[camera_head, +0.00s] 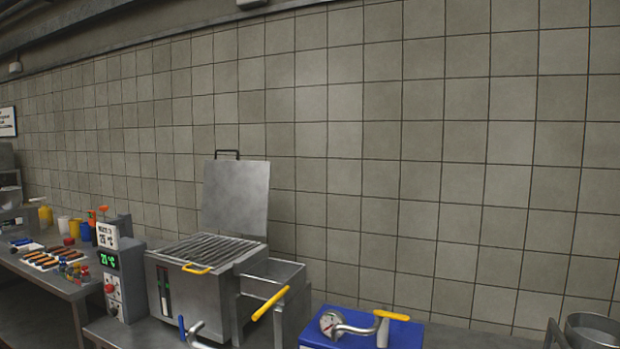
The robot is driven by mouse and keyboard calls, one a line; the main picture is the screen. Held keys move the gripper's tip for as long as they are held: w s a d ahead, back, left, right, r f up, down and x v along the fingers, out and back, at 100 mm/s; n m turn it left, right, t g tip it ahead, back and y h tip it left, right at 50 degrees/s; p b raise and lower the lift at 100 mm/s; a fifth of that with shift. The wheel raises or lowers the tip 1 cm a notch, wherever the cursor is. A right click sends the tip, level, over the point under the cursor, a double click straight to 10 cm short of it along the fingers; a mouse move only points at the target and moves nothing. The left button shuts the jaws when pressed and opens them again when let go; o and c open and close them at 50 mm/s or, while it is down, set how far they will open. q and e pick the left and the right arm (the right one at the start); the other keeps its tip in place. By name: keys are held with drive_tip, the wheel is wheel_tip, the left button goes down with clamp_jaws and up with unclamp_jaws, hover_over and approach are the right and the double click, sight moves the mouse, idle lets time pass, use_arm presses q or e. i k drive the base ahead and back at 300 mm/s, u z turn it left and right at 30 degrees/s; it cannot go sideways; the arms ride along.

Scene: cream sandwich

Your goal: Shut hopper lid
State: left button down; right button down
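The lid (236,198) is a flat grey metal plate with a dark handle (227,154) on its top edge. It stands upright, open, at the back of a steel machine (190,297). The machine's top shows a slatted grate (208,249) with a yellow handle (197,269) at its front edge. An open metal trough (284,272) is on its right side. I cannot tell for sure which part is the hopper. Neither of my grippers is in view.
A control box (112,275) with a green display stands left of the machine. A steel table (75,288) at left holds trays, cups and small bottles. A blue unit (402,332) with a gauge and yellow-handled lever is at right. A metal pot (592,330) sits far right.

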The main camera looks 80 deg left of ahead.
sight(235, 192)
drive_tip(key=u, duration=2.4)
